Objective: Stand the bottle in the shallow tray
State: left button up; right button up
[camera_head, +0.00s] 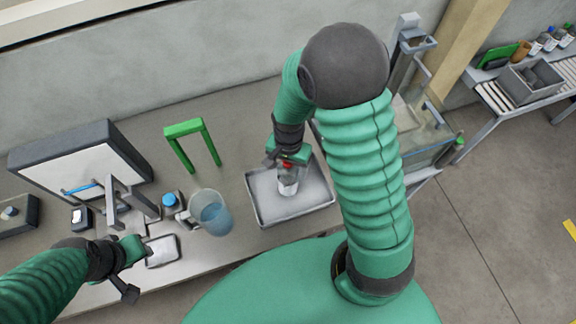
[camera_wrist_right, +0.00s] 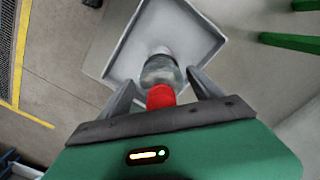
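The clear bottle (camera_head: 288,183) with a red cap stands in the shallow grey tray (camera_head: 262,216). The wrist view shows it from above, cap (camera_wrist_right: 160,96) toward me and base on the tray floor (camera_wrist_right: 126,62). My right gripper (camera_wrist_right: 160,86) is around the upper bottle, one finger on each side, with visible gaps beside the cap; it looks open. In the head view my right gripper (camera_head: 288,158) is just above the bottle and hides part of the cap. My left gripper (camera_head: 140,265) is at the lower left, its fingers apart and empty.
A clear jug (camera_head: 212,214) of blue liquid stands left of the tray. A green arch (camera_head: 192,128) stands behind it. A blue-capped container (camera_head: 171,201) and a machine with a white panel (camera_head: 75,178) are farther left. A glass-sided frame (camera_head: 425,150) is at the right.

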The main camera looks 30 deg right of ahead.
jog(key=shift+o, duration=0.2)
jog(key=shift+s+a+r, duration=0.1)
jog(key=shift+s, duration=0.05)
jog(key=shift+a+r, duration=0.15)
jog(key=shift+r, duration=0.3)
notch_tip(320, 180, up, 11)
jog(key=shift+f+b, duration=0.15)
jog(key=shift+b, duration=0.3)
jog(key=shift+s+n, duration=0.15)
jog(key=shift+n, duration=0.25)
jog(key=s+a+f+n+t, duration=0.2)
jog(key=s+a+f+n, duration=0.1)
jog(key=n, duration=0.7)
jog(key=shift+s+a+t, duration=0.3)
jog(key=shift+s+a, duration=0.15)
jog(key=shift+a, duration=0.1)
